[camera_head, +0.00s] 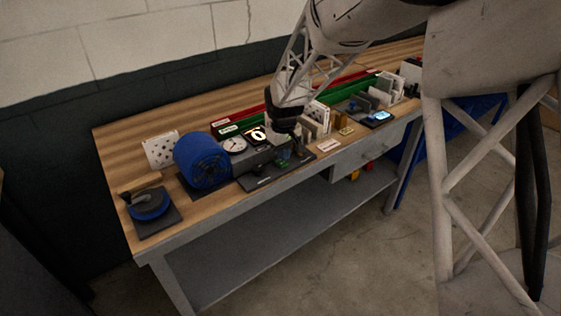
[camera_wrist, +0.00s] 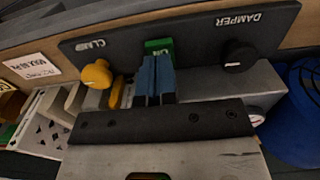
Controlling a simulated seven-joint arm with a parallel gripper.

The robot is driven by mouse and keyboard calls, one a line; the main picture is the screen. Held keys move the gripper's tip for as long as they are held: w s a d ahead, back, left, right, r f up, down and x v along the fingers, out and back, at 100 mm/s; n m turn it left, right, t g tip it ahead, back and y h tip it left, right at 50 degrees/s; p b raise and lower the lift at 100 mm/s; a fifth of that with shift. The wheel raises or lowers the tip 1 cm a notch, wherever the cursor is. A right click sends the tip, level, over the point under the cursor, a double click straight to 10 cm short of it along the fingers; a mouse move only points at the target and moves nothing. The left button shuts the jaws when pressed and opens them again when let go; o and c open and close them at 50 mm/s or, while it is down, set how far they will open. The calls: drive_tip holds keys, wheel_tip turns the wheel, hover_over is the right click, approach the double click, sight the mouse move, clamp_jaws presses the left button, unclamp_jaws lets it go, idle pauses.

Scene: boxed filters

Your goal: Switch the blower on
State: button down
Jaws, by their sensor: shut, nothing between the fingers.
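In the wrist view a dark panel (camera_wrist: 195,45) carries a green switch (camera_wrist: 158,46), a yellow knob (camera_wrist: 96,74) by the word CLAMP and a black knob (camera_wrist: 238,57) by the word DAMPER. My gripper (camera_wrist: 157,60) is shut and empty, its blue-grey fingertips at the green switch and partly covering it. I cannot tell whether they touch. In the head view my gripper (camera_head: 295,146) is over the panel's right part.
A blue disc with a handle (camera_head: 149,205) sits at the bench's left end. A small blue-lit device (camera_head: 379,117) is farther right. Open floor lies before the bench.

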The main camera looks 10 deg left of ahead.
sight(283, 163)
drive_tip(key=shift+f, duration=1.1)
idle(1.1)
drive_tip(key=shift+r, duration=0.1)
drive_tip(key=shift+r, duration=3.4)
